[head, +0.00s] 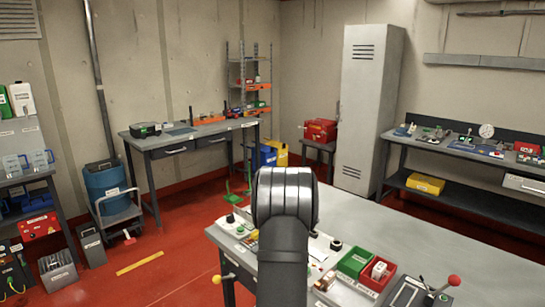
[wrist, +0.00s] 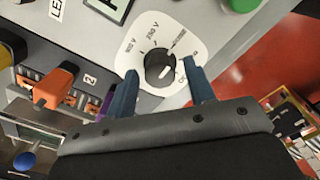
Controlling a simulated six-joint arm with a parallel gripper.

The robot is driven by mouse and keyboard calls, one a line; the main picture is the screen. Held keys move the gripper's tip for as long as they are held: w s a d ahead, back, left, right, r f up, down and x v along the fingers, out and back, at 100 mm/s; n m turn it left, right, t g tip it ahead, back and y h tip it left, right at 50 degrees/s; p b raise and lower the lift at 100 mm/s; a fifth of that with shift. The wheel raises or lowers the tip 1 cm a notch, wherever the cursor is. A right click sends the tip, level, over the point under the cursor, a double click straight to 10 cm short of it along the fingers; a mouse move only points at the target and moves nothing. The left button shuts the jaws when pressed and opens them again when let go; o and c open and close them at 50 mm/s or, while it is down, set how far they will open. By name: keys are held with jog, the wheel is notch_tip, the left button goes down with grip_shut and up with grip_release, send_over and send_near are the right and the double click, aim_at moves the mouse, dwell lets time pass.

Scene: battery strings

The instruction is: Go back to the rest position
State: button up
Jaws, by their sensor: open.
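My gripper (wrist: 163,68) shows in the wrist view with its two blue-grey fingers apart. A black rotary knob (wrist: 160,67) with a white pointer mark stands on a white dial plate (wrist: 150,28) with voltage markings. The knob appears between the fingertips, with visible gaps on both sides. I cannot tell how far the fingers are from the panel in depth. In the head view my arm rises in the middle of the picture and hides the gripper and the knob.
The grey panel (wrist: 88,40) carries an orange plug (wrist: 54,88) and a green button (wrist: 243,4). In the head view the workbench (head: 420,245) holds a green bin (head: 354,262), a red bin (head: 373,285) and a red-knobbed lever (head: 454,281). The bench's middle right is clear.

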jog(key=m, duration=0.4)
jog(key=shift+m, duration=0.4)
jog(key=m, duration=0.4)
jog(key=shift+m, duration=0.3)
jog(key=shift+r+m, duration=0.3)
jog(key=shift+r, duration=1.45)
